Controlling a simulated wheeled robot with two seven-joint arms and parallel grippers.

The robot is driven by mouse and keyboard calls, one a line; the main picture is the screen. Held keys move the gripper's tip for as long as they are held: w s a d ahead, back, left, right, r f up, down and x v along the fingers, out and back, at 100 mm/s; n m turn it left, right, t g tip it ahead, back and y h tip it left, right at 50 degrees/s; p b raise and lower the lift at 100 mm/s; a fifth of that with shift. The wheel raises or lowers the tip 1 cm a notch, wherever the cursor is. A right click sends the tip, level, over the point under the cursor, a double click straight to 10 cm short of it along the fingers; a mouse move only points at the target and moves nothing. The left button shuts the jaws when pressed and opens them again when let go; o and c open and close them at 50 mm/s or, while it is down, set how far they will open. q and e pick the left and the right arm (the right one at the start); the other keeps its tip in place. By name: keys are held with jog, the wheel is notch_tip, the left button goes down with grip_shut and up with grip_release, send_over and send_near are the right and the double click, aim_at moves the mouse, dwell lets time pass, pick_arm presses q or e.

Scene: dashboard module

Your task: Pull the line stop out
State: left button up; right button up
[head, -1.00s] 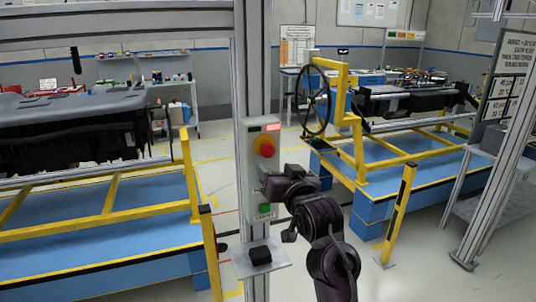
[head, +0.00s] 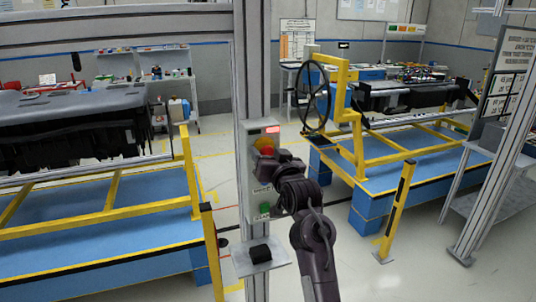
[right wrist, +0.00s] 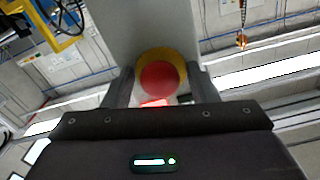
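The line stop is a red mushroom button on a yellow round collar (head: 265,144), on a grey control box (head: 253,190) fixed to an upright post. My right gripper (head: 262,160) is just in front of it and partly covers it in the head view. In the right wrist view the red button (right wrist: 160,79) sits between the two dark fingers, one on each side. The fingers are apart and I see no clear contact with the button. How deep the fingertips reach around it is hard to tell. My left gripper is not in view.
A lit red indicator (head: 273,129) is above the button and a green button (head: 264,208) is lower on the box. A small shelf with a black item (head: 260,253) juts out below. Blue-and-yellow fixtures with dashboard modules (head: 75,118) stand to both sides.

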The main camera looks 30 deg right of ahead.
grip_shut()
jog(key=shift+s+a+f, duration=0.1)
jog(key=shift+s, duration=0.25)
jog(key=shift+c, duration=1.2)
grip_release()
jog(key=o, duration=0.4)
jog(key=shift+s, duration=0.2)
